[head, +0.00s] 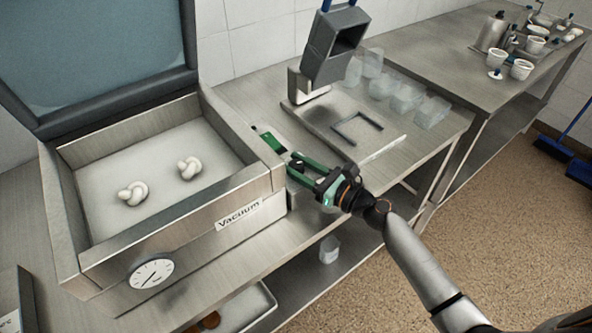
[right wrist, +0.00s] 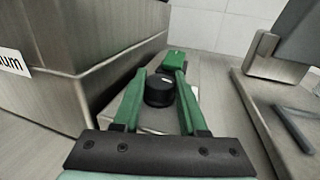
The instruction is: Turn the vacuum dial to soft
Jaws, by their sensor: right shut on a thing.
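The vacuum machine (head: 180,228) stands at left, a metal box with a "Vacuum" label (head: 240,214) on its front and its dark-framed lid (head: 100,60) raised. A black round dial (right wrist: 159,92) with a small pale mark near its top shows in the right wrist view, beside the machine's side wall. My right gripper (right wrist: 162,78) has its green fingers on either side of the dial and is shut on it. Soft marking cannot be read. My left gripper is not in view.
A round gauge (head: 151,273) is on the machine's front, and two white knotted pieces (head: 132,194) lie inside. A green block (right wrist: 176,58) sits just beyond the dial. A grey device (head: 332,45) and clear containers (head: 405,97) stand on the table to the right.

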